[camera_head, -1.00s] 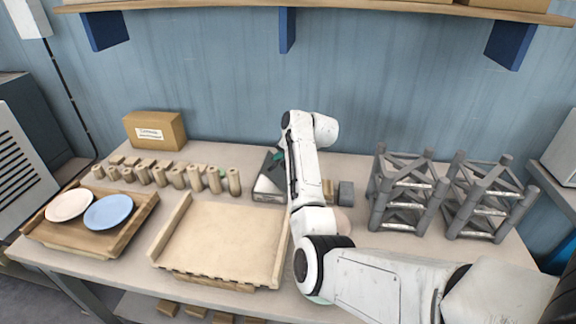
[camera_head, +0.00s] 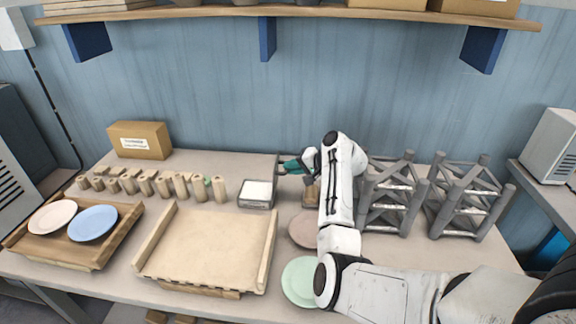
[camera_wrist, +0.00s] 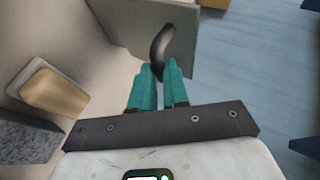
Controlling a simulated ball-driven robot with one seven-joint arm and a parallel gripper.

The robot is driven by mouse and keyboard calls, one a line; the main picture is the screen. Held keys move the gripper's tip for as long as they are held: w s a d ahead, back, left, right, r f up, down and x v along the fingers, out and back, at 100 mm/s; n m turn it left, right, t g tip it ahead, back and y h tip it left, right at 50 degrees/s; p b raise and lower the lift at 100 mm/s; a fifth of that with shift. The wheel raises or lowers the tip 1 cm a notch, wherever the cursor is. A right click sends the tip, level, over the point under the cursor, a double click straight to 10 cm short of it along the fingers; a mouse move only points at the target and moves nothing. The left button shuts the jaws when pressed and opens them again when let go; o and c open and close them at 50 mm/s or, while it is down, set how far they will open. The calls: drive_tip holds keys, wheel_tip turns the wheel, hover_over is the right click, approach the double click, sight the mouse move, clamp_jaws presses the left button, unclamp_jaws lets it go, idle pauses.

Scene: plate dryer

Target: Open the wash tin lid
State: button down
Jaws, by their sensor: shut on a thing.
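The wash tin (camera_head: 257,205) is a small grey box on the table, with a white inside showing from above. Its lid (camera_head: 279,165) stands steeply raised at the tin's back right, seen nearly edge-on in the head view. In the wrist view the lid is a large pale panel (camera_wrist: 200,40) with a dark curved handle (camera_wrist: 160,42). My gripper (camera_head: 287,167) has teal fingers, which also show in the wrist view (camera_wrist: 158,74). They are shut on the handle. The hinge is not clear.
Grey racks (camera_head: 395,200) stand further right. A wooden tray (camera_head: 210,245), several wooden pegs (camera_head: 163,185) and a tray with two plates (camera_head: 93,222) are left.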

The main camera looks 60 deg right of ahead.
drive_tip(key=shift+s+a+f, duration=0.15)
drive_tip(key=shift+f, duration=0.55)
drive_tip(key=c, duration=1.4)
unclamp_jaws()
drive_tip(key=shift+f, duration=0.1)
drive_tip(key=shift+c, duration=0.2)
drive_tip(key=o, duration=0.3)
drive_tip(key=shift+r, duration=0.3)
drive_tip(key=b+v, duration=0.1)
drive_tip(key=v, duration=0.9)
drive_tip(key=shift+s+r, duration=0.15)
drive_tip(key=shift+r, duration=0.1)
